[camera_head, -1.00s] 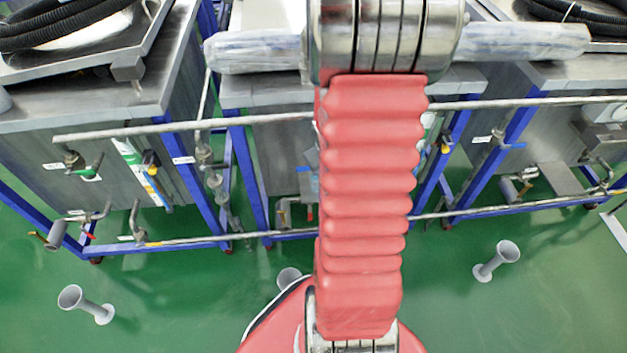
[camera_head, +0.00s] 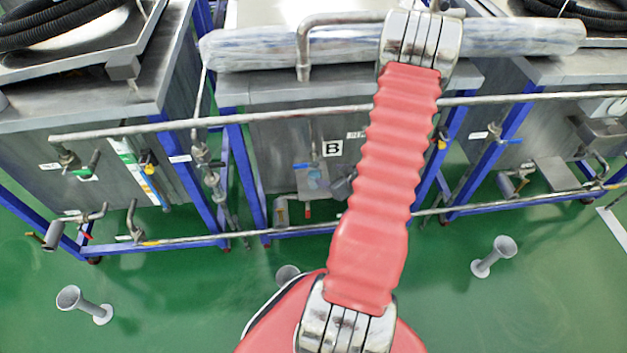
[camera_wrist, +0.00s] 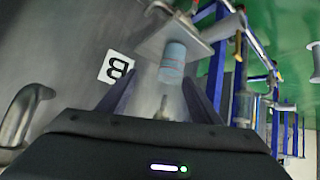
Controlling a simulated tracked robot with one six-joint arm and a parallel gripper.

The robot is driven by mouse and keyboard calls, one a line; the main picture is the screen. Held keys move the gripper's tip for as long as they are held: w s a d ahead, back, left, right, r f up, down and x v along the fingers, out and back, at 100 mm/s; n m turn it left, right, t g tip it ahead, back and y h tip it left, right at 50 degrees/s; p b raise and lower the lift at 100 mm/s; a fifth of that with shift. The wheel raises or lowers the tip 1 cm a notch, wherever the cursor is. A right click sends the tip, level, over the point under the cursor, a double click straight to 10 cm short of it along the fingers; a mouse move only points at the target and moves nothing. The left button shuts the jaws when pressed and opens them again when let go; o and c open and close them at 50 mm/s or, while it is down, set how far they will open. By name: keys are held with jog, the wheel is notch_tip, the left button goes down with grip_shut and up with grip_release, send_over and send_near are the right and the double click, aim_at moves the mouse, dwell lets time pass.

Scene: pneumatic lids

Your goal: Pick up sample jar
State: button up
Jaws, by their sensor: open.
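A light-blue cylindrical jar (camera_wrist: 172,60), seemingly the sample jar, is by a grey metal plate (camera_wrist: 215,50) in the wrist view. My gripper (camera_wrist: 158,84) is open below it in that picture, with a dark finger to either side and the jar ahead between their tips. The fingers do not appear to touch the jar. In the head view, a small bluish item (camera_head: 313,176) by the middle cabinet may be the same jar.
A letter B label (camera_head: 332,148) is on the middle cabinet. A long horizontal pipe (camera_head: 270,117) crosses in front of the cabinets, and a bent metal pipe (camera_head: 303,45) stands on top. Grey flared pedestals (camera_head: 495,257) stand on the green floor.

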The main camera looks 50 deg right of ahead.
aim_at(310, 171)
jog(key=shift+s+a+f+m+t, duration=0.2)
jog(key=shift+s+a+f+t, duration=0.35)
jog(key=shift+t, duration=0.4)
jog(key=shift+s+a+f+m+t, duration=0.2)
jog(key=shift+s+a+f+t, duration=0.3)
jog(key=shift+t, duration=0.45)
jog(key=shift+a+r, duration=0.1)
jog(key=shift+r, duration=0.05)
jog(key=x, duration=0.8)
jog(key=shift+a, duration=0.1)
jog(key=shift+w, duration=0.3)
jog(key=shift+x, duration=2.75)
jog(key=shift+r, duration=0.1)
